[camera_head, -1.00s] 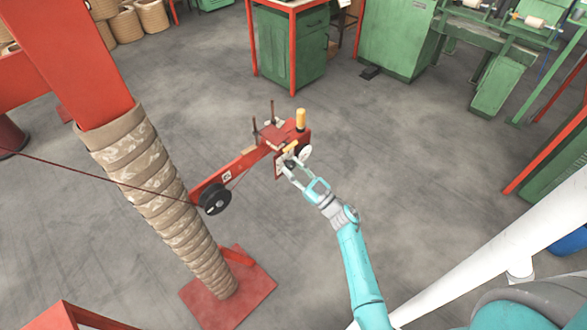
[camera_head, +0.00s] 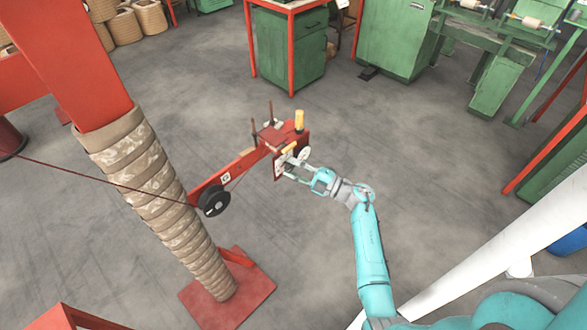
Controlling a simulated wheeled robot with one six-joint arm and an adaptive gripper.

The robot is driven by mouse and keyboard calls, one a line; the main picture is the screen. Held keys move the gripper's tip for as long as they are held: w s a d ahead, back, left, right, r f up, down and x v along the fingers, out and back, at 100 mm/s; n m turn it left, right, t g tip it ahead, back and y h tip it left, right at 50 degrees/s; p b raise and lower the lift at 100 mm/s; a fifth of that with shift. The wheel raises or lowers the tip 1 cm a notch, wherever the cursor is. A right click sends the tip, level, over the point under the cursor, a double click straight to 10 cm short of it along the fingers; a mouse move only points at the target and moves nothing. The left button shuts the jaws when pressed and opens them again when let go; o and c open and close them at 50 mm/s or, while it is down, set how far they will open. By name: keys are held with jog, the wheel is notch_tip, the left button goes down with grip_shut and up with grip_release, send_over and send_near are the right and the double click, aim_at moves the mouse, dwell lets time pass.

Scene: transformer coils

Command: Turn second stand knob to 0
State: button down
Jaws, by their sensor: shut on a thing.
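The red stand arm (camera_head: 236,172) reaches from the wrapped column to a red end plate that carries small white dials (camera_head: 304,154). My teal gripper (camera_head: 293,169) is at this plate, coming from the right, with its fingers shut on a stand knob at the lower left dial. The fingers largely hide this knob, and its pointer and the dial markings are too small to read. A yellow handle (camera_head: 299,121) stands upright above the plate, and a second yellow piece (camera_head: 290,147) lies just above my fingers.
A black pulley wheel (camera_head: 214,200) hangs on the stand arm, with a dark red cord running left. The wrapped column (camera_head: 165,190) stands at left on a red base plate (camera_head: 247,289). Green cabinets (camera_head: 290,46) and machines stand behind. The floor right of my gripper is clear.

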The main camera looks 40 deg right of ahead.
jog(key=n+g, duration=0.1)
jog(key=n, duration=0.2)
jog(key=shift+r+n+g, duration=0.1)
jog(key=shift+n+g, duration=0.2)
jog(key=shift+n, duration=0.1)
jog(key=shift+n+g, duration=0.6)
jog(key=shift+n, duration=1)
jog(key=c, duration=1.1)
grip_release()
jog(key=shift+o, duration=0.2)
jog(key=shift+r, duration=0.1)
jog(key=v, duration=1.2)
jog(key=shift+a+r, duration=0.1)
